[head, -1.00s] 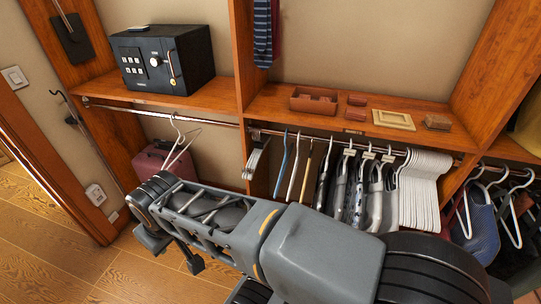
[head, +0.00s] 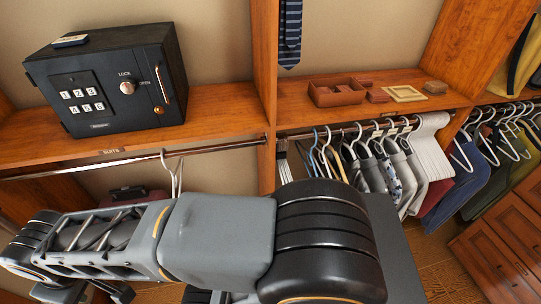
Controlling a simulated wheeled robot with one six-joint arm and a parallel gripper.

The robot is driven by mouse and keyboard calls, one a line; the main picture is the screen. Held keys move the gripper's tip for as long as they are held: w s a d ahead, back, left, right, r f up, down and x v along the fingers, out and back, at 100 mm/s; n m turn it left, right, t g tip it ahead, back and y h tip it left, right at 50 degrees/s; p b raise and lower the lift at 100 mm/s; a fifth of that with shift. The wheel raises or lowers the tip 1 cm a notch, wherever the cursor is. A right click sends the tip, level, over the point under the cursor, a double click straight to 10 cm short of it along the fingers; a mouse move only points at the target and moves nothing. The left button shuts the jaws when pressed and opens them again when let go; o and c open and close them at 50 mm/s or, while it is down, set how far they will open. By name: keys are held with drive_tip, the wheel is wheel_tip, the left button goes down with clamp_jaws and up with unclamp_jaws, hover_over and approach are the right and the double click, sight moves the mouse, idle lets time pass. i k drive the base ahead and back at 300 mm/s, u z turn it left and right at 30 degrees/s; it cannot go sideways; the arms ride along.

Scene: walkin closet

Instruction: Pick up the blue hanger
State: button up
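The blue hanger (head: 314,154) hangs on the right-hand closet rail, at the left end of the row, beside white and wooden hangers. Its hook and upper part show; its lower part is hidden behind my arm. My gripper (head: 86,293) is at the lower left of the head view, well to the left of the blue hanger and apart from it. The bottom edge of the picture cuts it off, so I cannot see how its fingers stand.
A black safe (head: 110,82) stands on the left shelf above the left rail (head: 110,161). White hangers (head: 172,172) hang on that rail. A brown tray (head: 337,92) sits on the right shelf. Clothes (head: 455,188) and wooden drawers (head: 497,262) are at the right.

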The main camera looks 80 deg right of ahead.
sight(311, 152)
drive_tip(key=i, duration=0.4)
drive_tip(key=z, duration=3.55)
drive_tip(key=i, duration=0.5)
